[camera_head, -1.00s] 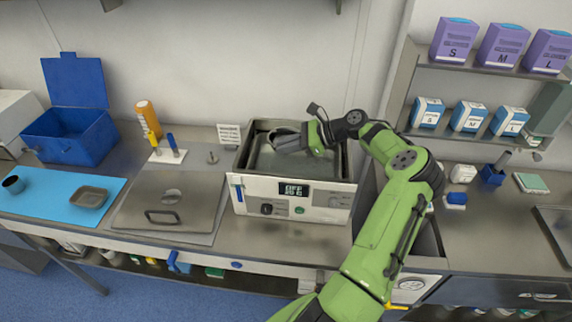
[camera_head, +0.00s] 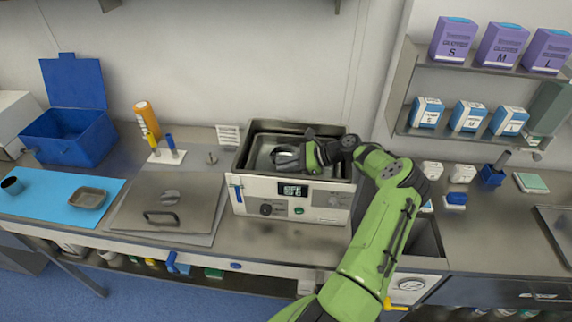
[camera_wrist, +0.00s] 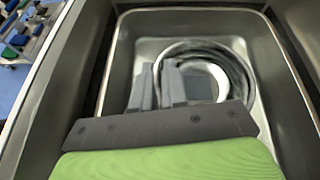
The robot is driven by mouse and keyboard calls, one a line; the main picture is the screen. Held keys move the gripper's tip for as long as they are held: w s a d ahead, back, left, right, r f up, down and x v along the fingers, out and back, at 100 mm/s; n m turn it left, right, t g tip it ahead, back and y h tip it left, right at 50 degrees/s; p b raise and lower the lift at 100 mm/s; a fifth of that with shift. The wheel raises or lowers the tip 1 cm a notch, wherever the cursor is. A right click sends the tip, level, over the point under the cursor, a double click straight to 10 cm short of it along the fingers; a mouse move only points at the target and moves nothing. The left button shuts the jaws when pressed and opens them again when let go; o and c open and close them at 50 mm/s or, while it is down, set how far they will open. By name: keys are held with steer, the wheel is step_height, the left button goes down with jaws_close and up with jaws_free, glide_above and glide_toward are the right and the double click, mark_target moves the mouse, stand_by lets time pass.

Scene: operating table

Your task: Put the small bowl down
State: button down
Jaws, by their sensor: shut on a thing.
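My gripper (camera_head: 300,156) is down inside the open metal basin of the white machine (camera_head: 318,197). It is shut on the small bowl (camera_head: 286,158), a round metal bowl at the left of the fingers. In the wrist view the small bowl (camera_wrist: 236,62) shows as a round rim just beyond my fingertips (camera_wrist: 160,75), over the basin floor (camera_wrist: 150,48). My fingers hide part of the bowl. I cannot tell whether its underside touches the basin floor.
The basin walls (camera_wrist: 275,70) rise close around my gripper. A flat metal lid (camera_head: 190,207) lies left of the machine. Farther left are a blue mat (camera_head: 50,205) with a tray (camera_head: 88,198) and a dark cup (camera_head: 12,185), and an open blue box (camera_head: 70,148).

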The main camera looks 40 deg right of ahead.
steer(key=c, duration=1.1)
jaws_free()
steer(key=shift+s+a+f, duration=0.1)
steer(key=shift+f, duration=0.2)
steer(key=shift+c, duration=0.2)
steer(key=shift+r, duration=0.7)
steer(key=v, duration=0.7)
steer(key=shift+d, duration=0.2)
steer(key=shift+s+r, duration=0.15)
steer(key=shift+r, duration=0.05)
